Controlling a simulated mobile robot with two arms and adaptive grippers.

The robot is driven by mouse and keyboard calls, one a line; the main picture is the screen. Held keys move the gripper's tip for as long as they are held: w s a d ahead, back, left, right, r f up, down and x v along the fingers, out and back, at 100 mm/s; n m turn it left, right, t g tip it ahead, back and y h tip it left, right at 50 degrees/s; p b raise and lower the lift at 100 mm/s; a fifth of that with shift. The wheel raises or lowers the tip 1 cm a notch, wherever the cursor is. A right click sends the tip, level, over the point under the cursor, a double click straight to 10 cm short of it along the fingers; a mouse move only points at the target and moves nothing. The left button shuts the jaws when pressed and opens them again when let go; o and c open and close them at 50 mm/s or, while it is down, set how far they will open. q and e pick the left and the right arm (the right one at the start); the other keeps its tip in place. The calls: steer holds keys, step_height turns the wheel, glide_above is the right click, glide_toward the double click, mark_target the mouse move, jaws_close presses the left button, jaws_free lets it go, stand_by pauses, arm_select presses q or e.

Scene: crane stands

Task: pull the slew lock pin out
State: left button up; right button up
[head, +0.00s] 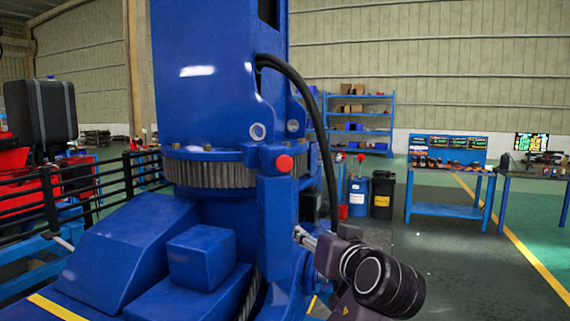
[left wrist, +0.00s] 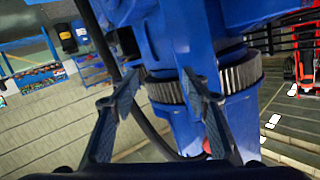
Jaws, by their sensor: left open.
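The slew lock pin shows as a red knob (head: 284,163) on top of a blue upright housing (head: 277,215) beside the toothed slew ring (head: 210,174). The pin's shaft is hidden. My left gripper (head: 300,236) is to the right of the housing and lower than the knob, apart from it. In the left wrist view, the fingers of my left gripper (left wrist: 162,82) are spread with nothing held between them. A small part of the red knob (left wrist: 207,146) shows there beside the right finger, partly covered. My right gripper is in neither view.
A black hose (head: 318,120) hangs from the blue crane column (head: 215,90) close to my left gripper. Black railings (head: 60,195) stand at the left. A blue workbench (head: 447,209), drums (head: 382,195) and shelves (head: 360,122) are farther back.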

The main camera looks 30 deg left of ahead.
mark_target(286, 165)
arm_select(q)
steer(key=s+r+n+y, duration=0.2)
steer(key=r, duration=0.5)
steer(key=s+r+n+y, duration=0.1)
steer(key=s+r+n, duration=0.15)
steer(key=r, duration=0.45)
steer(key=shift+g, duration=0.6)
steer(key=p+x, duration=0.1)
steer(key=x, duration=0.1)
steer(key=p+x, duration=0.1)
steer(key=x, duration=0.2)
steer(key=r+p+x, duration=0.1)
steer(key=x, duration=0.1)
steer(key=shift+s+a, duration=0.25)
steer(key=shift+a, duration=0.2)
steer(key=shift+w+a+p, duration=0.3)
steer(key=shift+w+a, duration=0.05)
steer(key=shift+a, duration=0.05)
steer(key=shift+f, duration=0.1)
jaws_close()
